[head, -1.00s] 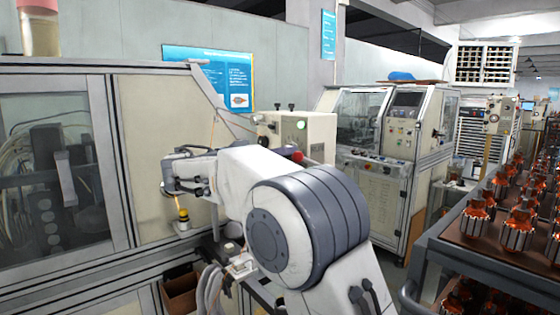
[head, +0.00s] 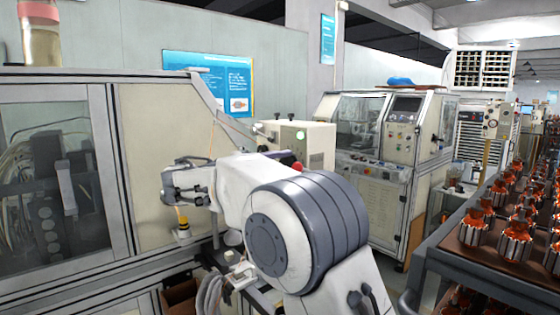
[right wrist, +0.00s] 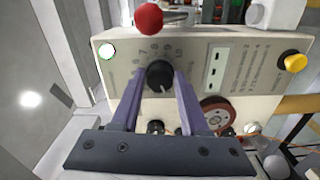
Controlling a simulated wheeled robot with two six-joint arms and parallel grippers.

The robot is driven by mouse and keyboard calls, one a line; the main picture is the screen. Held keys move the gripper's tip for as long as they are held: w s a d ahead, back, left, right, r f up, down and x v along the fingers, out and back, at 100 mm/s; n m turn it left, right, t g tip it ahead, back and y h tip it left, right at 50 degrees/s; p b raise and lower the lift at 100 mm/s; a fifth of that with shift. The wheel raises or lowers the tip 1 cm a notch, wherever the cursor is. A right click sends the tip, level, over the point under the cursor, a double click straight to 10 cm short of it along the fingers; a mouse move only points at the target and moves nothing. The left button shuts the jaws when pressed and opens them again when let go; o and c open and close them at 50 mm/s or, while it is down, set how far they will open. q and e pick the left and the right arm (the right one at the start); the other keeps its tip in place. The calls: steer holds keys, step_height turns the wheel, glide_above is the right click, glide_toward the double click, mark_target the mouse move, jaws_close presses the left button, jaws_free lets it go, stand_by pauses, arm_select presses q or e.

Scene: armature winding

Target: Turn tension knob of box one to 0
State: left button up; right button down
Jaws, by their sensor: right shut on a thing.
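In the right wrist view the black tension knob (right wrist: 158,74) sits on the beige front of a box (right wrist: 125,60), with printed digits around its upper side. My right gripper (right wrist: 158,88) has its two purple fingers on either side of this knob, shut on it. In the head view a beige box (head: 318,138) with a green light stands behind my right arm, which covers its lower part. The fingertips and the knob cannot be made out there. My left gripper is in neither view.
A red ball (right wrist: 148,17) on a rod sits close above the knob. A yellow knob (right wrist: 293,62) and a reddish-brown disc (right wrist: 218,115) are at the right. In the head view a glass-fronted cabinet (head: 118,130) stands left, and a rack (head: 440,250) of armatures right.

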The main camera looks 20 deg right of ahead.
steer(key=n+p, duration=0.2)
steer(key=n, duration=0.2)
steer(key=shift+n+p, duration=0.3)
steer(key=shift+n, duration=0.1)
stand_by(0.5)
steer(key=shift+c, duration=2.1)
jaws_free()
steer(key=b+v, duration=0.2)
steer(key=v, duration=0.8)
steer(key=shift+a+b, duration=0.25)
steer(key=shift+b, duration=0.05)
